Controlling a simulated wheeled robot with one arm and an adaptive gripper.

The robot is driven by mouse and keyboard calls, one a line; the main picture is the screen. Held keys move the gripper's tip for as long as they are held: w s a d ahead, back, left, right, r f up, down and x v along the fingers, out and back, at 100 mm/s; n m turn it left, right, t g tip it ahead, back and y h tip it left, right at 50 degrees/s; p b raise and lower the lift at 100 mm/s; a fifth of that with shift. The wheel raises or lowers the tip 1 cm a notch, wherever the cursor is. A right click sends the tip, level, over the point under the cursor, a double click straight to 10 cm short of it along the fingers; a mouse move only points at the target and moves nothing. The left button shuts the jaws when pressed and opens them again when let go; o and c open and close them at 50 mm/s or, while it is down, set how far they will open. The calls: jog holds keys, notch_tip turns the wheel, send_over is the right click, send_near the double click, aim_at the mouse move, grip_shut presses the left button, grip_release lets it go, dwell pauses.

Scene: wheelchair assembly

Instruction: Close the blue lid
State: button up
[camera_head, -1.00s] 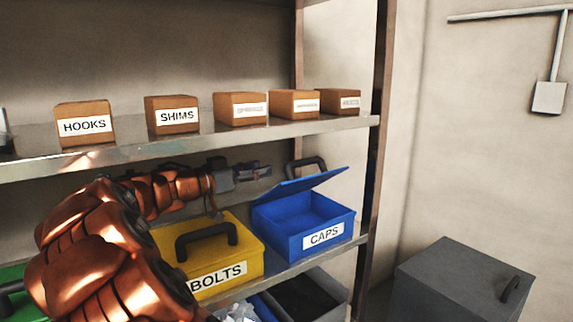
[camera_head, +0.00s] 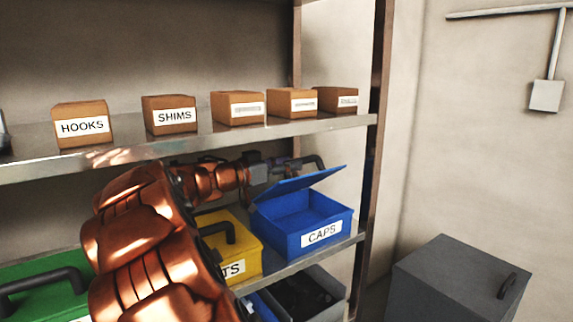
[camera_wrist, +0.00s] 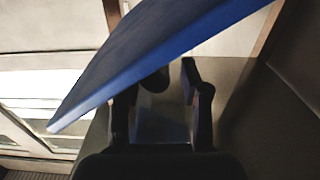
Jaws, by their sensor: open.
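The blue box (camera_head: 318,240) labelled CAPS stands on the lower shelf. Its blue lid (camera_head: 298,184) is raised, tilted up from the hinge side, with a dark handle (camera_head: 314,161) behind it. My gripper (camera_head: 292,163) is behind the raised lid, near that handle, and partly hidden. In the wrist view the lid (camera_wrist: 150,50) crosses close in front of my gripper (camera_wrist: 160,85). I cannot tell whether a finger touches the lid.
A yellow box (camera_head: 245,262) stands left of the blue box, partly behind my arm. A green box (camera_head: 40,290) is further left. The upper shelf (camera_head: 200,140) with several small cartons lies above my arm. A shelf post (camera_head: 372,180) stands right of the blue box.

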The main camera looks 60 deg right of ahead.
jog(key=shift+c, duration=0.5)
grip_shut()
jog(key=shift+f, duration=0.2)
jog(key=b, duration=0.1)
jog(key=f+b, duration=0.1)
jog(key=b, duration=0.1)
jog(key=shift+s+a, duration=0.2)
jog(key=shift+s, duration=0.1)
jog(key=b, duration=0.1)
jog(key=m+b, duration=0.1)
jog(key=shift+s+a+f+b, duration=0.15)
jog(key=shift+s+f+b, duration=0.1)
jog(key=shift+b, duration=0.15)
jog(key=shift+s+a+b, duration=0.1)
jog(key=shift+b, duration=0.3)
jog(key=shift+r, duration=0.15)
